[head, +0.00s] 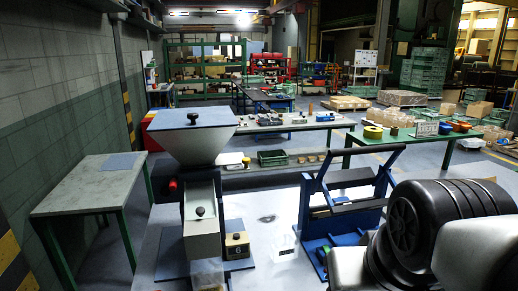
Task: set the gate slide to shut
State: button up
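A pale hopper (194,145) with a flat blue-grey lid and a black knob (193,117) stands left of centre. Below it a light-fronted chute (203,232) carries another black knob (200,211). A red part (173,185) sticks out at the left, just under the hopper. I cannot tell which of these parts is the gate slide, or whether it is open or shut. A clear bin (207,274) sits under the chute, cut by the bottom edge. My arm's dark and grey links fill the lower right; my gripper's fingers do not show.
A small tan box (236,240) with a black knob stands right of the chute. A blue frame (345,205) with a dark bar stands between it and my arm. A grey-topped table (92,190) stands left.

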aim_at(232, 159)
jog(key=i+l, duration=0.1)
jog(key=i, duration=0.3)
jog(key=i+l, duration=0.1)
jog(key=i, duration=0.35)
